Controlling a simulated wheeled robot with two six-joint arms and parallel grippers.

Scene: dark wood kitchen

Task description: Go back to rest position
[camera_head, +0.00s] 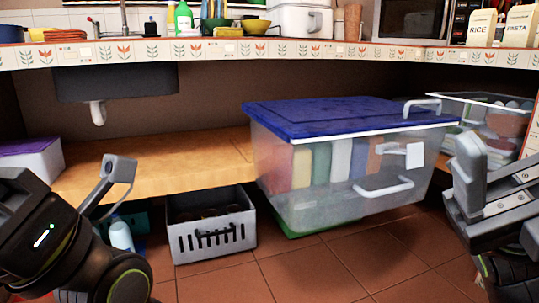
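My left gripper (118,170) is at the lower left, with one grey finger showing in front of the wooden shelf edge. Its other finger is hidden or not distinguishable, and nothing shows held in it. My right gripper (468,165) is at the right edge, partly cut off by the frame. One grey finger stands up in front of the right end of the clear bin (330,185). I cannot tell whether it touches the bin, and I see nothing in its grip.
The clear bin has a blue lid (340,115) and sits at the wooden lower shelf (150,165). A grey crate (215,240) stands on the tiled floor (310,270). A tiled counter edge (250,48) runs above. Another clear container (490,120) stands behind at right.

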